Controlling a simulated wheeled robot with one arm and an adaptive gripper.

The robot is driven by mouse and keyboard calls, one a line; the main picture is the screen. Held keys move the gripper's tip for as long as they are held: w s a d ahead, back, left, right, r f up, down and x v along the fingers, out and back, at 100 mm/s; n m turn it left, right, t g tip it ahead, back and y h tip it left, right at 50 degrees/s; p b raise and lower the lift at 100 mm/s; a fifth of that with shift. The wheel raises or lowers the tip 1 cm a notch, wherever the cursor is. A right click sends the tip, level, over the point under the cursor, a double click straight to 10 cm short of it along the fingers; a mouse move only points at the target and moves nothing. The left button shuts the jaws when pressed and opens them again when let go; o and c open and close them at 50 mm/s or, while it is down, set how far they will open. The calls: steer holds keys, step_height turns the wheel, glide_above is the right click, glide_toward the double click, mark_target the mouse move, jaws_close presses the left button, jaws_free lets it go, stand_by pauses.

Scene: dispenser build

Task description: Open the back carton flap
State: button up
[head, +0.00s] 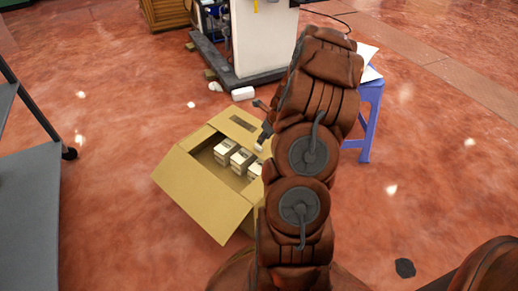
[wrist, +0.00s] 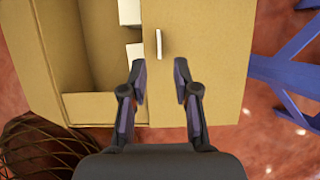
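The cardboard carton (head: 205,205) stands on the floor left of my arm, partly open, with several small white boxes (head: 226,150) inside. A front flap hangs outward. A tan panel with a dark label (head: 235,120) lies along the back edge. In the wrist view a broad tan flap (wrist: 218,50) lies beside the carton's open inside, with a white strip (wrist: 158,43) near its edge. I cannot tell for sure which flap it is. My gripper (wrist: 160,68) is open and empty, its fingertips over the flap's edge just short of the strip. My arm hides the carton's right side.
A blue stool (head: 370,112) stands right of my arm; its legs (wrist: 290,68) are close to the carton. A white machine on a dark base (head: 240,78) is behind. A grey shelf (head: 30,215) is at left. A wire basket (wrist: 40,148) shows at lower left.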

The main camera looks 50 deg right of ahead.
steer(key=b+x, duration=0.2)
steer(key=x, duration=0.5)
steer(key=shift+f+b, duration=0.2)
steer(key=shift+b, duration=0.1)
steer(key=shift+a, duration=0.1)
jaws_close()
